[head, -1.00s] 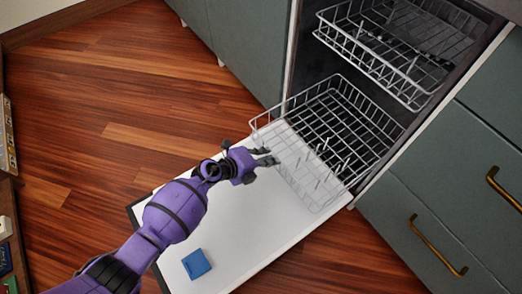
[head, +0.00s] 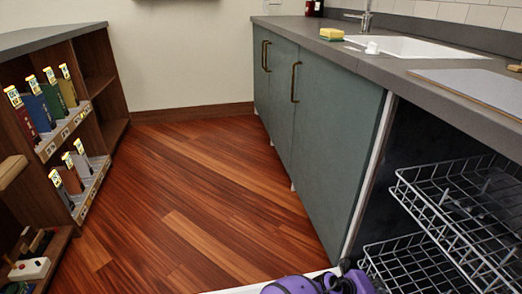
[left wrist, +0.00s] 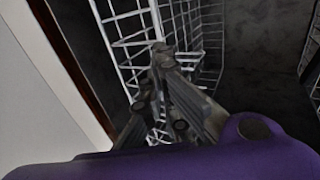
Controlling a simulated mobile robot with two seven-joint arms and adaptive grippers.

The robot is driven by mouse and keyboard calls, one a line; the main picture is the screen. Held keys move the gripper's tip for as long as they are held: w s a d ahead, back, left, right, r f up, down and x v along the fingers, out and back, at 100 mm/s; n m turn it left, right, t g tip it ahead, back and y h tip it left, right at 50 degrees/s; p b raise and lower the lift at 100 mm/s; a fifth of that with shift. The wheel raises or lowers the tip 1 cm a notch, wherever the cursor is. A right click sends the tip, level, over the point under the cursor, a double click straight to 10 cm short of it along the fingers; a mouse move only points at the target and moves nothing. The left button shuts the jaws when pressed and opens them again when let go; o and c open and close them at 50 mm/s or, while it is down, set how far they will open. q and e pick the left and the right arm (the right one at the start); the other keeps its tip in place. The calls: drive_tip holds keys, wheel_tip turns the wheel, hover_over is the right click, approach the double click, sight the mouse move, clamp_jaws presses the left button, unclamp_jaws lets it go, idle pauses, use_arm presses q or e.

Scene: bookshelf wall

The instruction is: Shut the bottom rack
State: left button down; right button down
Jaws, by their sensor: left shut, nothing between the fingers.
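The bottom rack (head: 405,262) is a grey wire basket in the dishwasher at the lower right of the head view; its lower part is cut off by the picture edge. My left arm's purple wrist shows at the bottom edge beside it, with its fingers out of that view. In the left wrist view my left gripper (left wrist: 160,90) is shut and empty. Its fingertips are at white rack wires (left wrist: 130,42); I cannot tell whether they touch. My right gripper is not in view.
The upper rack (head: 455,205) hangs above the bottom rack, partly out. The open door's white edge (head: 235,289) shows at the bottom. Green cabinets (head: 325,130) stand beside the dishwasher. A bookshelf (head: 98,100) stands at left, with clear wooden floor (head: 200,190) between.

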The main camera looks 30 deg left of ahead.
use_arm(q)
drive_tip(key=shift+w+d+r, duration=0.25)
drive_tip(key=shift+w+d, duration=0.3)
drive_tip(key=shift+d, duration=0.05)
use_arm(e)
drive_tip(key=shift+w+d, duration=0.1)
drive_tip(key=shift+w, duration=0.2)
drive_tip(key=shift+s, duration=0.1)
